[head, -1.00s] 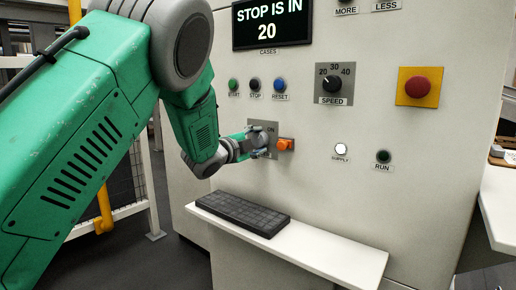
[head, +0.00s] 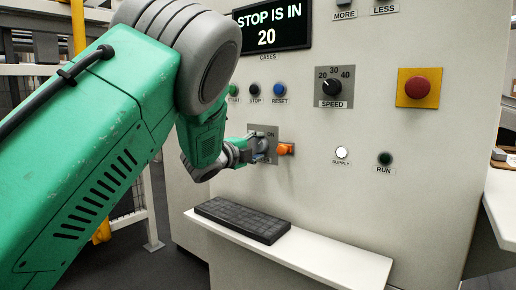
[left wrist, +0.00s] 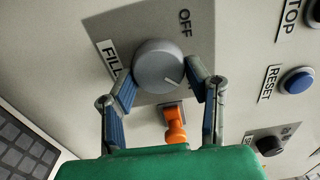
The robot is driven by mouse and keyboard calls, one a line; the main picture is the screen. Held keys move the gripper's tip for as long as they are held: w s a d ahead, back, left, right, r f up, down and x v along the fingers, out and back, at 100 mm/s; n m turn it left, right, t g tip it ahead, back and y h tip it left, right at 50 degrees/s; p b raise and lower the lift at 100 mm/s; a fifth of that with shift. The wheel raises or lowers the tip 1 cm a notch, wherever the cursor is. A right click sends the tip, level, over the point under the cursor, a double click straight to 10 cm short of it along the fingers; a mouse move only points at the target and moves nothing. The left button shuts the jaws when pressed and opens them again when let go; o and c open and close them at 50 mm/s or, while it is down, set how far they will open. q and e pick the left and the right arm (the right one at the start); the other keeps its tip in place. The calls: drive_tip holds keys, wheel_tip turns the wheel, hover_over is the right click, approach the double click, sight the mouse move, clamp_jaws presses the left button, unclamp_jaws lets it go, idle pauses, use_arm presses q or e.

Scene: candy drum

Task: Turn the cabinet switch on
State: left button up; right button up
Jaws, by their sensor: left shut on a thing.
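The switch is a round grey knob (left wrist: 160,66) on a grey plate in the left wrist view. A white line on its face points to the lower right, away from the word OFF. My left gripper (left wrist: 162,78) has a finger on each side of the knob and is shut on it. In the head view my left gripper (head: 258,148) is at the switch plate (head: 270,131), hiding most of the knob; the word ON shows. An orange part (head: 285,149) sticks out beside the plate. My right gripper is not in view.
Around the switch are the START, STOP and RESET (head: 279,90) buttons, a speed dial (head: 331,87) and a red button on yellow (head: 417,87). A keyboard (head: 243,220) lies on a white shelf (head: 318,262) below. The air before the right panel is free.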

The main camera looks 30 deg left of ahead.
use_arm(q)
drive_tip(key=shift+f, duration=0.25)
drive_tip(key=o, duration=1.1)
drive_tip(key=shift+o, duration=0.2)
drive_tip(key=shift+w, duration=0.15)
drive_tip(key=shift+s+a+r, duration=0.1)
drive_tip(key=shift+s, duration=0.1)
drive_tip(key=s, duration=1.1)
drive_tip(key=shift+s+a, duration=0.3)
drive_tip(key=shift+a, duration=0.15)
drive_tip(key=shift+f, duration=0.2)
